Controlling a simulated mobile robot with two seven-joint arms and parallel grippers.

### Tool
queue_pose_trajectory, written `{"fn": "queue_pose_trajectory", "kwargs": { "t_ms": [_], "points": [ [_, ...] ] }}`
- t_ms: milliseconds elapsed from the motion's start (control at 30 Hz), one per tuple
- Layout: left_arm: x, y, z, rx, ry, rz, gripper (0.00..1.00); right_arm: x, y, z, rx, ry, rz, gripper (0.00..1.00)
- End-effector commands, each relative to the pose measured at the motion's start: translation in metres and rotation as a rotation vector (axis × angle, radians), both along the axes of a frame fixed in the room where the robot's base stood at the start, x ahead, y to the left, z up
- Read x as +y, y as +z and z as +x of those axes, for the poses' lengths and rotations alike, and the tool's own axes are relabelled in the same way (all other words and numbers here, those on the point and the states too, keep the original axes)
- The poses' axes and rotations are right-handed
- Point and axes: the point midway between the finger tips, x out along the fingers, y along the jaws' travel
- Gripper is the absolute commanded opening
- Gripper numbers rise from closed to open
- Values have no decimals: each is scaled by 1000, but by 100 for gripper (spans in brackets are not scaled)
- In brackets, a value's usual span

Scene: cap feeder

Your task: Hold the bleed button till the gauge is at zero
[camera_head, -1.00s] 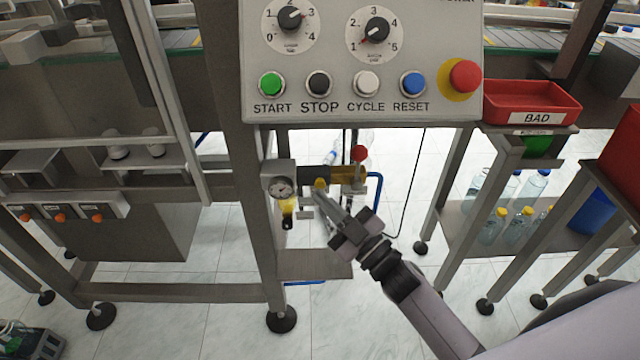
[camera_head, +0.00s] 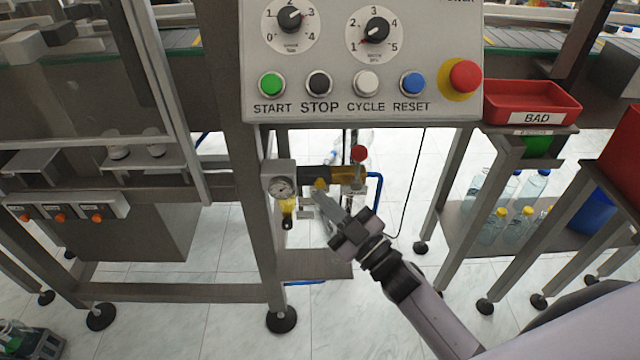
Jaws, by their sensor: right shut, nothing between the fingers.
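The gauge (camera_head: 280,187) is a small round white dial on a grey block at the machine's front leg, below the control panel. Its needle is too small to read surely. A yellow button (camera_head: 320,183), which looks like the bleed button, sits just right of the gauge. My right gripper (camera_head: 322,196) is shut and empty, with its fingertips at or just below the yellow button. I cannot tell whether they touch it or press it in. My left gripper is not in view.
The control panel (camera_head: 360,60) with coloured buttons hangs above. A red knob (camera_head: 359,153) and a blue hose (camera_head: 376,190) are close to the right of the button. A red BAD bin (camera_head: 530,98) stands on the right, over a shelf with bottles.

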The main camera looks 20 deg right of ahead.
Motion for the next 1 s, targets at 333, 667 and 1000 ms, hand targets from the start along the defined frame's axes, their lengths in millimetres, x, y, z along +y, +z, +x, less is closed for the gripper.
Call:
{"fn": "queue_pose_trajectory", "kwargs": {
  "t_ms": [333,667,1000],
  "points": [
    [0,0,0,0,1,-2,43,-1,0,3,-1,0,-1,0],
    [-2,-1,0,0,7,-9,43,-2,0,8,1,0,-1,0],
    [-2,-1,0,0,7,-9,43,-3,0,10,0,0,0,0]
  ]
}}
